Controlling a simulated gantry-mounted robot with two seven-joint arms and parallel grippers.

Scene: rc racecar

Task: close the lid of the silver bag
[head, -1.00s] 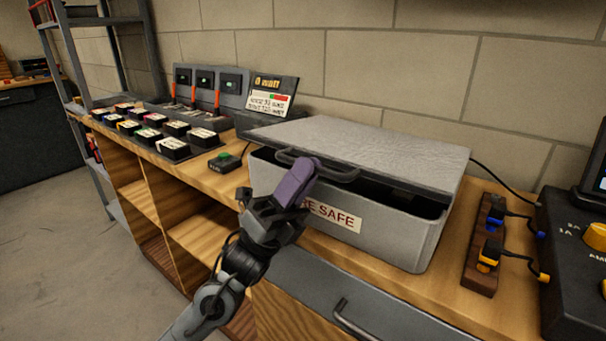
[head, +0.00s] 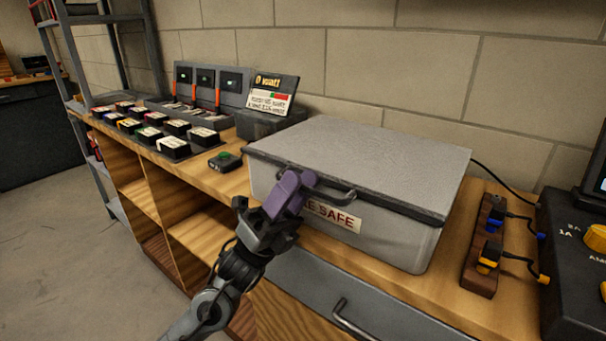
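The silver bag (head: 400,244) is a grey box-like container with a "SAFE" label, standing on the wooden bench. Its lid (head: 365,155) lies flat over the top, with no dark gap showing along the front or right side. A dark handle (head: 340,195) sticks out from the lid's front edge. My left gripper (head: 296,183), with purple fingers, is at the front left of the bag, at the left end of the handle. The fingers look close together, but I cannot tell whether they are shut or touch the handle. My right gripper is not in view.
Several small battery packs (head: 174,146) and a charger panel (head: 210,85) stand at the left of the bench. A small black box with a green button (head: 225,161) is left of the bag. A wooden block with connectors (head: 484,250) and a black device (head: 580,250) are at the right.

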